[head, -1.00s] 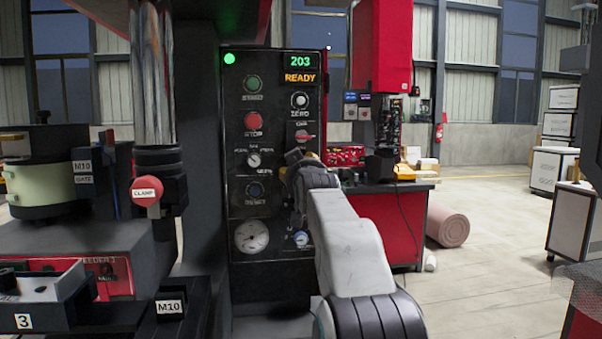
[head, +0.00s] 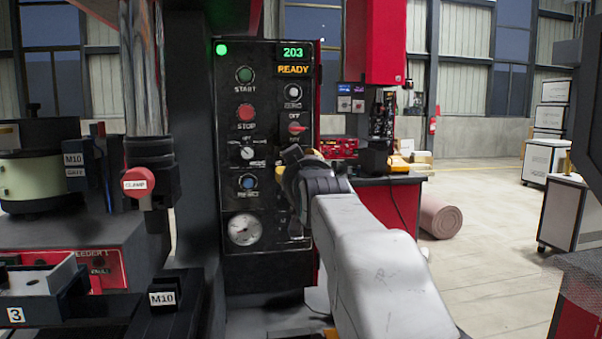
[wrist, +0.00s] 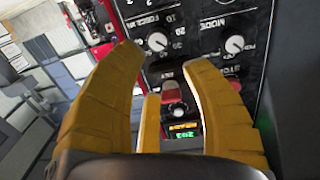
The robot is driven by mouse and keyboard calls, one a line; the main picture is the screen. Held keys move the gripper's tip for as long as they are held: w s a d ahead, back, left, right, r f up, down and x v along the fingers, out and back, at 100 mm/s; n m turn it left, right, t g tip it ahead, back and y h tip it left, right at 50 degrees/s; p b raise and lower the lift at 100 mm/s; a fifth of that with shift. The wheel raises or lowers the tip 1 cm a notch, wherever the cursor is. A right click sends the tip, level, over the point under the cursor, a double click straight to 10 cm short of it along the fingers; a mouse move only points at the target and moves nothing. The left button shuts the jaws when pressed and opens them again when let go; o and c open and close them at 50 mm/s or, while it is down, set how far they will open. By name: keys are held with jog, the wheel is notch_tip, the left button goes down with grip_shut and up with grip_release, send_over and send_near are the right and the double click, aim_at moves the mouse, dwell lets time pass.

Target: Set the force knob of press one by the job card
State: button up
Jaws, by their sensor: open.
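The press control panel (head: 268,190) stands upright, with a green 203 and an amber READY lit at its top. My gripper's wrist part (head: 300,175) covers the panel's right side below the red switch in the head view. In the wrist view the panel is turned roughly upside down. My gripper (wrist: 165,62) has yellow fingers, open and empty, apart from the knob. I can make out no job card.
The mode knob (wrist: 235,44) is beside the force knob, and a red switch (wrist: 172,90) lies between the fingers in the picture. A gauge (head: 244,229) is low on the panel. The CLAMP knob (head: 138,181) and feeder stand left. Open floor lies right.

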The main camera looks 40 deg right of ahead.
jog(key=shift+v, duration=1.15)
jog(key=s+a+f+n+g+y+p, duration=0.2)
jog(key=s+a+f+g+y+p, duration=0.2)
jog(key=s+a+f+p, duration=0.45)
jog(key=s+a+f+n+g+y+p, duration=0.2)
jog(key=s+a+f+g+y+p, duration=0.15)
jog(key=s+a+p, duration=0.55)
jog(key=s+a+f+n+g+p, duration=0.1)
jog(key=s+a+f+g, duration=0.4)
jog(key=s, duration=0.3)
jog(key=shift+s+a+f+n+y+p, duration=0.2)
jog(key=shift+a+f+n+y+p, duration=0.1)
jog(key=shift+y+p, duration=0.15)
jog(key=shift+r, duration=0.1)
